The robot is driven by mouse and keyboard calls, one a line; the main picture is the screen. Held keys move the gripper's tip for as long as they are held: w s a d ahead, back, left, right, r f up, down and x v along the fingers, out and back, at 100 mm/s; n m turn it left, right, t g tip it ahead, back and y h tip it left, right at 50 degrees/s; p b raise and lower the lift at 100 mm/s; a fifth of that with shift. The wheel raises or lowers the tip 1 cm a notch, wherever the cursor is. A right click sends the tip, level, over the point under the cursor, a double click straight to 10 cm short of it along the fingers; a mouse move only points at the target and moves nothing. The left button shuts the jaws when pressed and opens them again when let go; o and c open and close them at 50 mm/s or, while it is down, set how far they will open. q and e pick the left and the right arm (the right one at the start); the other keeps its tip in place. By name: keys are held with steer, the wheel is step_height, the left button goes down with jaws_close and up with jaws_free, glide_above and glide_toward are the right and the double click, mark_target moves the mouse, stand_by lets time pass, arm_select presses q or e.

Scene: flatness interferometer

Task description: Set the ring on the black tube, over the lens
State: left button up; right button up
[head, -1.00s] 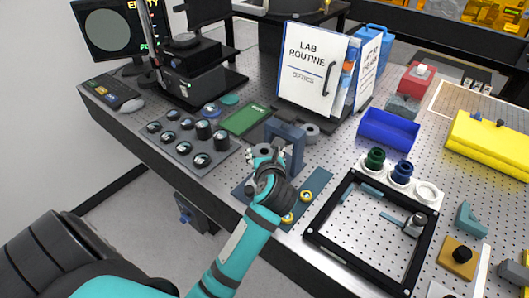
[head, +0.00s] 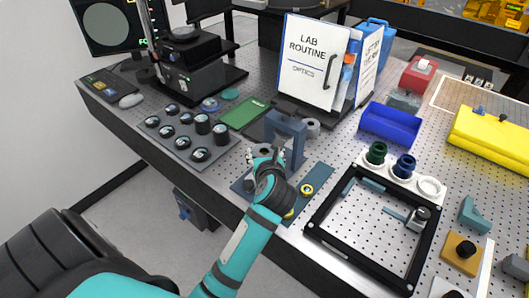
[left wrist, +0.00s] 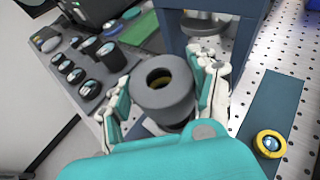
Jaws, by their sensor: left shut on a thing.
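My left gripper (head: 264,154) is at the near side of a blue upright frame. In the left wrist view its fingers (left wrist: 162,98) are on either side of a dark grey, thick-walled hollow cylinder (left wrist: 163,102), and they are shut on it. I cannot tell whether this is the task's ring or its tube. Some yellow shows inside its round hole. A yellow ring (head: 307,190) lies on the blue-grey plate (head: 322,176); it also shows in the left wrist view (left wrist: 270,143), with a pale centre. Part of another yellow piece (head: 289,213) shows beside my arm. My right gripper is out of view.
The blue frame (head: 287,132) stands close to my left gripper, with a grey round piece (head: 312,127) behind it. A dark mat (head: 176,155) with several black tubes lies left. A black square frame (head: 318,235) is right. A blue bin (head: 390,124) stands further back.

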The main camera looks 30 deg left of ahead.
arm_select(q)
steer(key=shift+f, duration=0.15)
steer(key=o, duration=0.9)
steer(key=shift+o, duration=0.2)
steer(key=v, duration=0.7)
steer(key=shift+s, duration=0.2)
steer(key=shift+d+r, duration=0.1)
steer(key=shift+r, duration=0.1)
